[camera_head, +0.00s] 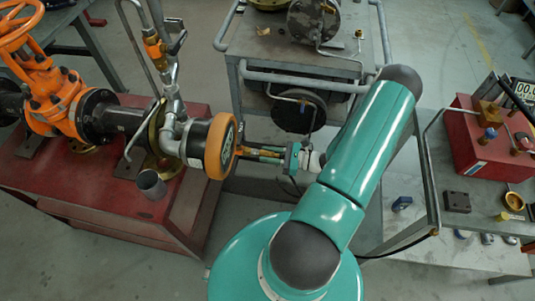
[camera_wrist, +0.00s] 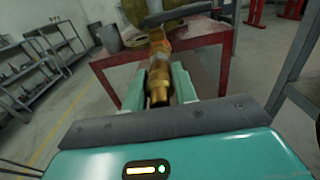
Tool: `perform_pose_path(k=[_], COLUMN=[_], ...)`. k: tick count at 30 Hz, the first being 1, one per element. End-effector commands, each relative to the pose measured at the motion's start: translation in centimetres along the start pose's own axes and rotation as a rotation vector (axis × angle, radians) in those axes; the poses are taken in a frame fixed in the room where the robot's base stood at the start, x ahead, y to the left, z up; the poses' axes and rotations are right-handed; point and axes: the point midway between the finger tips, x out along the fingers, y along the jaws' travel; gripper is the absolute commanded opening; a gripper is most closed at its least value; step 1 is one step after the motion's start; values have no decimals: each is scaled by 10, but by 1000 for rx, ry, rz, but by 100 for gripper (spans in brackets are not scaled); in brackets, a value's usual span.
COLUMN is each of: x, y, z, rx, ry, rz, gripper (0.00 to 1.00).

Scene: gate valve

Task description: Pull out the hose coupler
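The hose coupler (camera_wrist: 159,80) is a brass-coloured cylinder in the middle of the wrist view. It lies in line with the pipe end behind it; the depth of the joint cannot be made out. My gripper (camera_wrist: 160,84) has one finger on each side of the coupler, close against it, and looks shut on it. In the head view, my gripper (camera_head: 268,153) reaches left to the coupler (camera_head: 246,151), in front of the orange round flange (camera_head: 220,147) at the pipe's end. The fingers partly hide the coupler there.
An orange gate valve (camera_head: 50,90) and its piping stand on a red bench (camera_head: 75,205) at left. A grey metal cup (camera_head: 151,185) sits on it. A grey cart (camera_head: 262,47) stands behind. At right, a table (camera_head: 460,250) holds a red box (camera_head: 480,150) and small parts.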

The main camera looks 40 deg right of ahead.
Motion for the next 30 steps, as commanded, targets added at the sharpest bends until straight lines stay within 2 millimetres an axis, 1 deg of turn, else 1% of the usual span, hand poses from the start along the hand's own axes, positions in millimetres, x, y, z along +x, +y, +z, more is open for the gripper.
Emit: perform_pose_path(k=[1,2,3,4,11,30], x=[0,0,0,0,-2,-25], y=[0,0,0,0,0,0], z=[0,0,0,0,0,0], rx=[0,0,0,0,0,0], ry=[0,0,0,0,0,0], rz=[0,0,0,0,-1,-1], gripper=[18,12,4,0,0,0])
